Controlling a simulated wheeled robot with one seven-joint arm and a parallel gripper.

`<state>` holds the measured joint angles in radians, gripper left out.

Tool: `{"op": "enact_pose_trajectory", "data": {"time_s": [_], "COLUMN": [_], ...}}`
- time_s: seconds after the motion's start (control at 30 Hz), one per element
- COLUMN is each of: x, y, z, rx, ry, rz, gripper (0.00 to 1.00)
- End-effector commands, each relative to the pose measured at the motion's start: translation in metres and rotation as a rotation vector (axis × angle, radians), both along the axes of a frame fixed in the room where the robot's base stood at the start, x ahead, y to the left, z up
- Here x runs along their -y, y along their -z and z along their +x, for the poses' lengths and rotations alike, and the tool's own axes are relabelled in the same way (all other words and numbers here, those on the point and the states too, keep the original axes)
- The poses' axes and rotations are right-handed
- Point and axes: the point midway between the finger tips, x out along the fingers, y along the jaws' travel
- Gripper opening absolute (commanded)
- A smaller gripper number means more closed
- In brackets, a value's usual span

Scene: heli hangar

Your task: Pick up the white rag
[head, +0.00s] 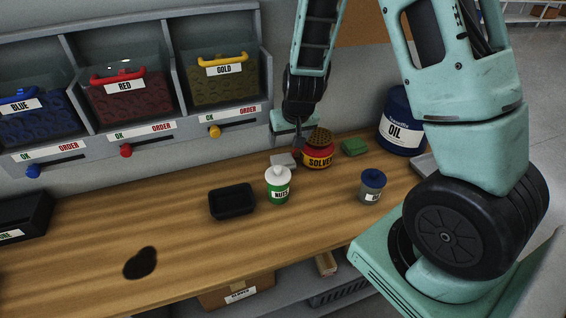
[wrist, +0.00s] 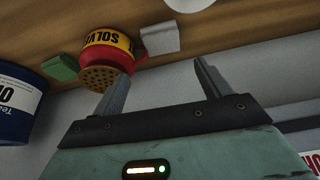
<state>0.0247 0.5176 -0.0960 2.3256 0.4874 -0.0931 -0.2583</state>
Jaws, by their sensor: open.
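The white rag (head: 281,160) is a small pale grey-white piece on the wooden workbench, behind the green bottle with the white top and left of the red solvent can. In the wrist view the rag (wrist: 160,38) lies beyond my fingertips, beside the solvent can (wrist: 107,52). My gripper (wrist: 160,80) is open, with nothing between its fingers. In the head view my gripper (head: 298,143) hangs above the back of the bench, close to the rag and the solvent can. The bottle partly covers the rag's front in the head view.
A green bottle (head: 278,187), a black tray (head: 232,202), a blue-lidded jar (head: 372,187), a green sponge (head: 354,147) and a blue oil drum (head: 401,128) stand nearby. Labelled bins (head: 125,95) line the wall.

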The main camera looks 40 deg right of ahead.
Motion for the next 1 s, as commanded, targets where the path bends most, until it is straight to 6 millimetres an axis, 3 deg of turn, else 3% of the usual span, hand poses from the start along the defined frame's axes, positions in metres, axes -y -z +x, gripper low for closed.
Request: {"op": "enact_pose_trajectory", "data": {"time_s": [0.3, 0.67, 1.0], "x": [0.007, 0.009, 0.012], "y": [0.05, 0.071, 0.106], "z": [0.019, 0.029, 0.042], "rx": [-0.003, 0.0, -0.002], "ry": [0.0, -0.002, -0.002], "rz": [0.002, 0.002, 0.002], "gripper": [0.76, 0.76, 0.76]}}
